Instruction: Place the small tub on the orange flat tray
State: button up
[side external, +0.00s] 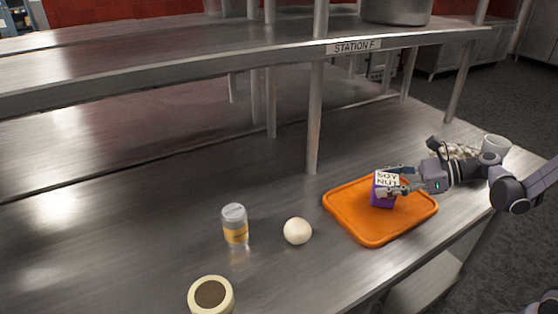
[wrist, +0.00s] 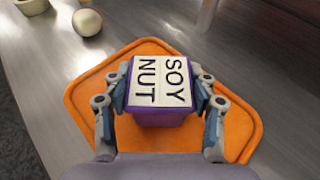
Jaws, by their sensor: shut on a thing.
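The small tub (side external: 383,195) is purple with a white lid that reads "SOY NUT". In the side external view it is upright over the middle of the orange flat tray (side external: 355,222). My gripper (side external: 393,181) reaches in from the right and is shut on the tub. In the wrist view the tub (wrist: 160,92) sits between my two fingers (wrist: 160,100), with the orange tray (wrist: 90,85) under and around it. The tub's base looks at or very near the tray's surface; I cannot tell whether it touches.
A pale round ball (side external: 297,231), a jar with a yellow label (side external: 235,226) and a cream round container (side external: 211,295) stand left of the tray. A shelf post (side external: 316,120) rises behind the tray. The left of the steel counter is mostly clear.

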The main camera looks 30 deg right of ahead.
jog(key=shift+f, duration=0.2)
jog(key=o, duration=1.3)
jog(key=shift+r, duration=0.1)
